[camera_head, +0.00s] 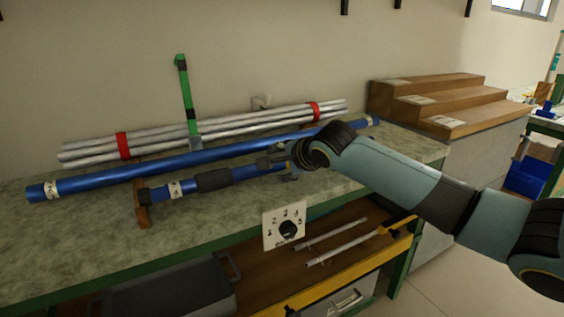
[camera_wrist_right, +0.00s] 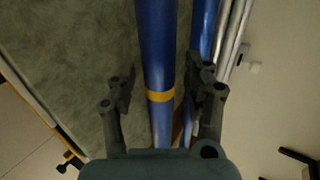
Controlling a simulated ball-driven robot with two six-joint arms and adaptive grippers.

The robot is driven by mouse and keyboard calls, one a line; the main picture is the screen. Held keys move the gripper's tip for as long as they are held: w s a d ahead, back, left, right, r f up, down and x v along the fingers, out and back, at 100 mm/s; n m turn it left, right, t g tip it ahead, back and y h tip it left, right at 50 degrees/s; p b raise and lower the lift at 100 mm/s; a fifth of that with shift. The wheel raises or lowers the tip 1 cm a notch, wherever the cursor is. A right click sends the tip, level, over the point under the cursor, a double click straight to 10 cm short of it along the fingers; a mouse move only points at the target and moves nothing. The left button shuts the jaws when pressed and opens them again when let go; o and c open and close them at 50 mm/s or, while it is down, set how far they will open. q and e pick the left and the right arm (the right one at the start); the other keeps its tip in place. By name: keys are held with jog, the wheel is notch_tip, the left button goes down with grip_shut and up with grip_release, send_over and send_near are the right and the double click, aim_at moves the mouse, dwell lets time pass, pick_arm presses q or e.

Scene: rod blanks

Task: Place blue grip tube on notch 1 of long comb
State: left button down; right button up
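The blue grip tube (camera_head: 215,180) has a dark sleeve and a small tag, and lies along the front of the bench. Its left part is at a brown wooden piece (camera_head: 142,212), which may be part of the long comb; whether it sits in a notch, I cannot tell. My right gripper (camera_head: 280,163) is at the tube's right end. In the right wrist view, a blue tube (camera_wrist_right: 158,60) with a yellow band runs between the fingers of my right gripper (camera_wrist_right: 160,92). The fingers are open, with gaps on both sides. My left gripper is not in view.
A longer blue tube (camera_head: 110,180) lies just behind, then silver rods (camera_head: 80,152) with red bands. A green upright (camera_head: 186,90) stands among the rods. A numbered dial plate (camera_head: 284,226) hangs at the front edge. Wooden steps (camera_head: 430,108) stand at right. The bench's front left is clear.

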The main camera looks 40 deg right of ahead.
jog(key=shift+r, duration=0.1)
jog(key=shift+r, duration=0.3)
jog(key=p+v, duration=0.3)
jog(key=v, duration=0.9)
jog(key=shift+p, duration=0.3)
